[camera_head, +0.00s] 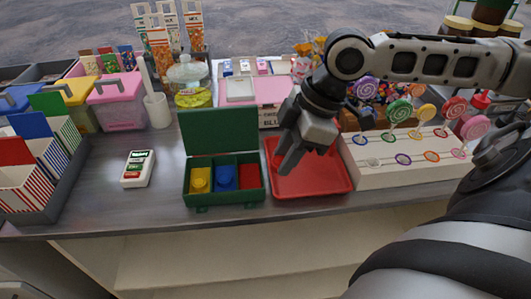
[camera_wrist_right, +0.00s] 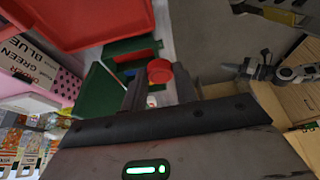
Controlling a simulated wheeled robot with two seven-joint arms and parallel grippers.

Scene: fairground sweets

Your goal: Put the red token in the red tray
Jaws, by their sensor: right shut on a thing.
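My right gripper (camera_head: 287,158) is above the left part of the red tray (camera_head: 318,178), pointing down and left. In the right wrist view, a round red token (camera_wrist_right: 160,71) shows at the fingertips, and the gripper is shut on it. The token is hidden in the head view. The red tray also shows at the upper left of the wrist view (camera_wrist_right: 75,22). To its left in the head view stands an open green box (camera_head: 207,199) with yellow, blue and red compartments. My left gripper (camera_wrist_right: 246,69) shows small at the right of the wrist view; its opening is unclear.
A yellow token (camera_head: 199,179) and a blue token (camera_head: 224,176) sit in the box. A white lollipop stand (camera_head: 385,177) is right of the tray. A white-and-green device (camera_head: 137,168) lies left of the box, with bare counter around it. Pink containers stand behind.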

